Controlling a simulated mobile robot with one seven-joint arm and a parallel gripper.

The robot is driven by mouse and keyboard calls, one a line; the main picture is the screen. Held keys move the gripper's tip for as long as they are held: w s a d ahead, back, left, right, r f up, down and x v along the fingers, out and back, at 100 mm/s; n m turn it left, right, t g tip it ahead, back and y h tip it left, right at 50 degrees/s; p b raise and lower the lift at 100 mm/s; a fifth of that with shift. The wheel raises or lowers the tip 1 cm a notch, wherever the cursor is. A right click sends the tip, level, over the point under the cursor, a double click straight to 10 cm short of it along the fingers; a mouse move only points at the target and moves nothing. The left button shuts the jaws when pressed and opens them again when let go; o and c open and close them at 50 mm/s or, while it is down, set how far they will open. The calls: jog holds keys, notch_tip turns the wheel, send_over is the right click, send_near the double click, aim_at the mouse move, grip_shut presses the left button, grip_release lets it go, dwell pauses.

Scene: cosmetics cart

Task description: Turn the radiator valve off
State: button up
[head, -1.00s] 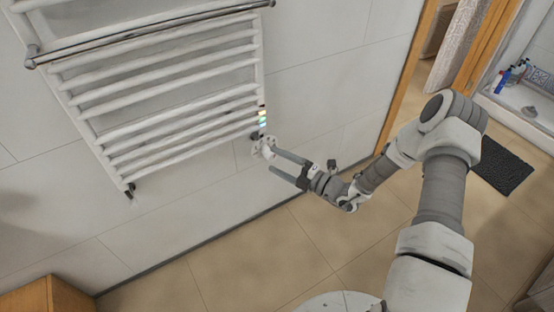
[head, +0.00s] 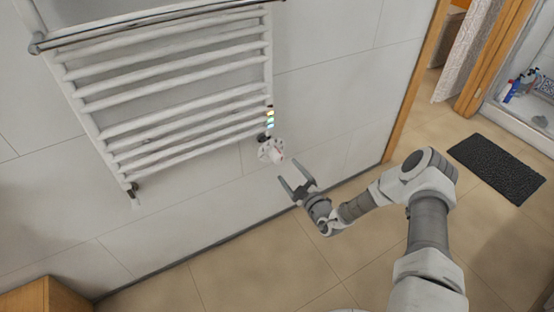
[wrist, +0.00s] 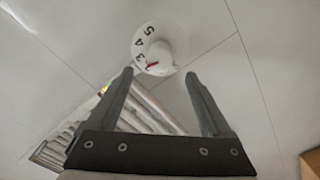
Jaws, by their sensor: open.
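The radiator valve (head: 271,150) is a white round knob at the lower right corner of the white towel radiator (head: 170,98). In the wrist view the valve (wrist: 160,47) shows the black numbers 3, 4 and 5 and a red mark near the 3. My gripper (head: 293,174) is open and empty, to the lower right of the valve and apart from it. In the wrist view my gripper's fingertips (wrist: 160,75) are spread below the knob, one to each side. The knob's far side is hidden.
Small coloured strips (head: 270,117) show on the radiator's edge just above the valve. A wooden cabinet (head: 30,297) stands at the lower left. A dark mat (head: 497,168) lies on the tiled floor at the right, near a doorway. The floor below the radiator is clear.

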aim_at(280, 161)
jog(key=b+x, duration=0.2)
jog(key=x, duration=0.7)
grip_shut()
